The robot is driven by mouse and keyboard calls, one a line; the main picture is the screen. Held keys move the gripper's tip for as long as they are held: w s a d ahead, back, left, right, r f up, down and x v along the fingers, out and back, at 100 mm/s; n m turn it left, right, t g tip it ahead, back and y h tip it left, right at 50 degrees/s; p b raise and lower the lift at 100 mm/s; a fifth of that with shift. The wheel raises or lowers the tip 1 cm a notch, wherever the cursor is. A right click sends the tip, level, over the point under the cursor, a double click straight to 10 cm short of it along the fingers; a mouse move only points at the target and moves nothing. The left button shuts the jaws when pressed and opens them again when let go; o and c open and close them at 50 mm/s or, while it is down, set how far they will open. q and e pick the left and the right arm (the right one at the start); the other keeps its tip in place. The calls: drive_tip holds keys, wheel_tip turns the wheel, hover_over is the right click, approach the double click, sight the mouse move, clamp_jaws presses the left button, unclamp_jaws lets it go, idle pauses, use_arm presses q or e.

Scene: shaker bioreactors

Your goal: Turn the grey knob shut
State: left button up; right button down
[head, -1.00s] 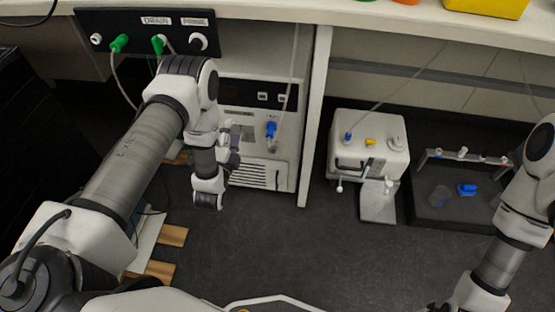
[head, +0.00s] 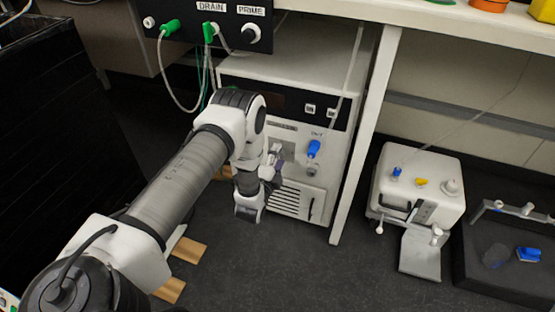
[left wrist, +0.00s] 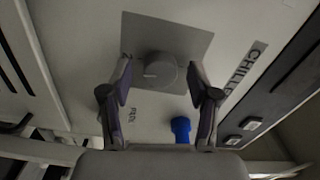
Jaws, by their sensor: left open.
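The grey knob (left wrist: 158,69) is a round dial on a square grey plate (left wrist: 195,43) on the front of the white chiller box (head: 292,84). My left gripper (head: 276,162) is at the chiller's front in the head view, where it and the wrist hide most of the knob. In the left wrist view my left gripper (left wrist: 160,78) is open, with one finger on either side of the knob. Gaps show between the fingers and the knob, and nothing is held. My right gripper is out of view.
A blue fitting (head: 314,149) with a hose sits close beside the knob plate. A black panel (head: 180,20) with green plugs is above. A table leg (head: 366,130) stands right of the chiller. Further right are a white device (head: 420,180) and a dark tray (head: 480,262).

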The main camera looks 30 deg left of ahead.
use_arm(q)
drive_tip(key=c, duration=1.2)
drive_tip(key=shift+o, duration=0.2)
